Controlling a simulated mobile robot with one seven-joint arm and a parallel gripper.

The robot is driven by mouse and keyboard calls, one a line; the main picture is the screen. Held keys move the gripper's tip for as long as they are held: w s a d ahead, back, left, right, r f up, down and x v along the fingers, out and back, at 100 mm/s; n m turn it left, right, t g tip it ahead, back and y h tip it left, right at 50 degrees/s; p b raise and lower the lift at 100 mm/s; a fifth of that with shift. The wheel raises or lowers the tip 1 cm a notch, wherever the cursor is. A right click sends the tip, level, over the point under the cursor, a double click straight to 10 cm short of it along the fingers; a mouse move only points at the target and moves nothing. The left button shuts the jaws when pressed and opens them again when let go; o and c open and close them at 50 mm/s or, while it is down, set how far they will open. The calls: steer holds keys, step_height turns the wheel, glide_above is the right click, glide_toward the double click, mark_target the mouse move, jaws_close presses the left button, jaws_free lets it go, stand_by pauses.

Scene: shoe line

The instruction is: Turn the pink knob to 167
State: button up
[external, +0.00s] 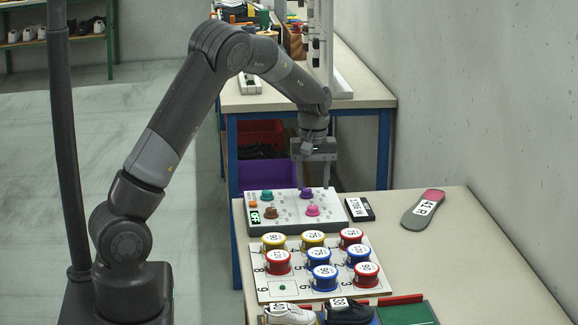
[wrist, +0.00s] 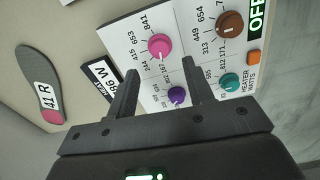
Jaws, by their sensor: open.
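The pink knob (external: 312,210) is at the front right of the white dial panel (external: 335,214). In the wrist view the pink knob (wrist: 160,45) lies just beyond my fingertips, with printed numbers around it. Its pale pointer mark faces down the picture, towards a small number that looks like 162 or 167. My gripper (external: 314,184) is above the back right of the panel, fingers pointing down. In the wrist view my gripper (wrist: 160,67) is open and empty, the purple knob (wrist: 177,95) showing between its fingers.
A brown knob (wrist: 230,25) and a teal knob (wrist: 230,82) share the panel. A black label block (external: 359,209) and a shoe sole (external: 422,210) lie to the right. A board of several coloured numbered pots (external: 290,293) stands in front.

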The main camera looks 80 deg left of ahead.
mark_target(313, 207)
steer(key=shift+r, duration=2.6)
steer(key=s+d+r+m+t, duration=0.1)
steer(key=s+d+r+m, duration=0.2)
steer(key=d, duration=0.4)
steer(key=s+d+r+m+t, duration=0.1)
steer(key=d+r+m, duration=0.1)
steer(key=d+r, duration=0.4)
steer(key=s+d+r+m+t, duration=0.1)
steer(key=s+d+r+m, duration=0.15)
steer(key=d, duration=0.65)
steer(key=s+d+m+t, duration=0.2)
steer(key=s+d+m, duration=0.7)
steer(key=s+d, duration=0.5)
steer(key=shift+s+r+m+t, duration=0.25)
steer(key=shift+r+m+t, duration=0.05)
steer(key=shift+r+m, duration=0.05)
